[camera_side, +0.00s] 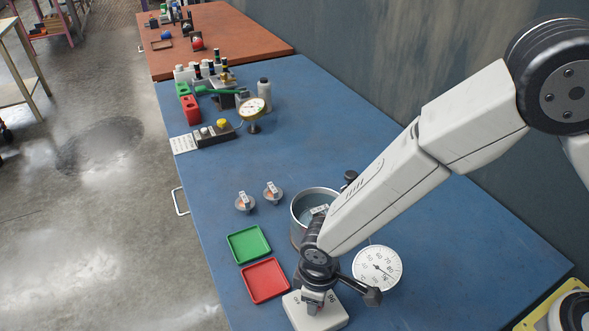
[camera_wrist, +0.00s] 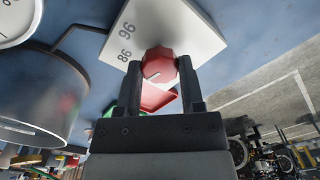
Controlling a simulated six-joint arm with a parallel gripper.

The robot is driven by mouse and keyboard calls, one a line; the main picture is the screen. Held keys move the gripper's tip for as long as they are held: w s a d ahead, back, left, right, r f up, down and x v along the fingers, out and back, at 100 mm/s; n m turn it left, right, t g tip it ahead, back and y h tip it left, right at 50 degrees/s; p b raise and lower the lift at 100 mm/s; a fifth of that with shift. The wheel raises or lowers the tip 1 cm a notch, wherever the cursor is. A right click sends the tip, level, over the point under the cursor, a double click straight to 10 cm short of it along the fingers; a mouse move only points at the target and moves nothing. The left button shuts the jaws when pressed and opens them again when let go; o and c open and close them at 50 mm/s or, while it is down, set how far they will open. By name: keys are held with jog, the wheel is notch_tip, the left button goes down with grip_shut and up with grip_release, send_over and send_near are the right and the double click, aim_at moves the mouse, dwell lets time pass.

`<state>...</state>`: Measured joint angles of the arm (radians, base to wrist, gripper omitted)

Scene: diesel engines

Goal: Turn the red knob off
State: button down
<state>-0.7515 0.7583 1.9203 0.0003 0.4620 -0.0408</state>
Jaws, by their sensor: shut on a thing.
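The red knob (camera_wrist: 161,66) sits on a white control box and shows in the wrist view between my two fingers. A white pointer line marks its face. The white box (camera_wrist: 172,28) carries the printed numbers 96 and 98 or 86; I cannot read them surely. My gripper (camera_wrist: 162,80) is shut on the red knob, one finger on each side. In the side view my gripper (camera_side: 318,299) reaches down onto the white box (camera_side: 318,318) at the near edge of the blue table, and it hides the knob there.
A metal pot (camera_side: 301,230) stands behind my gripper, with a round dial (camera_side: 377,268) to the right. A red tray (camera_side: 265,281) and a green tray (camera_side: 249,244) lie to the left. Two small round parts (camera_side: 245,202) lie beyond them. The table's middle is clear.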

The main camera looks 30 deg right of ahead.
jog(key=n, duration=0.5)
jog(key=shift+n, duration=0.3)
jog(key=n, duration=0.5)
jog(key=shift+n, duration=0.3)
jog(key=shift+c, duration=1.1)
grip_release()
jog(key=shift+r, duration=0.1)
jog(key=shift+r, duration=3.8)
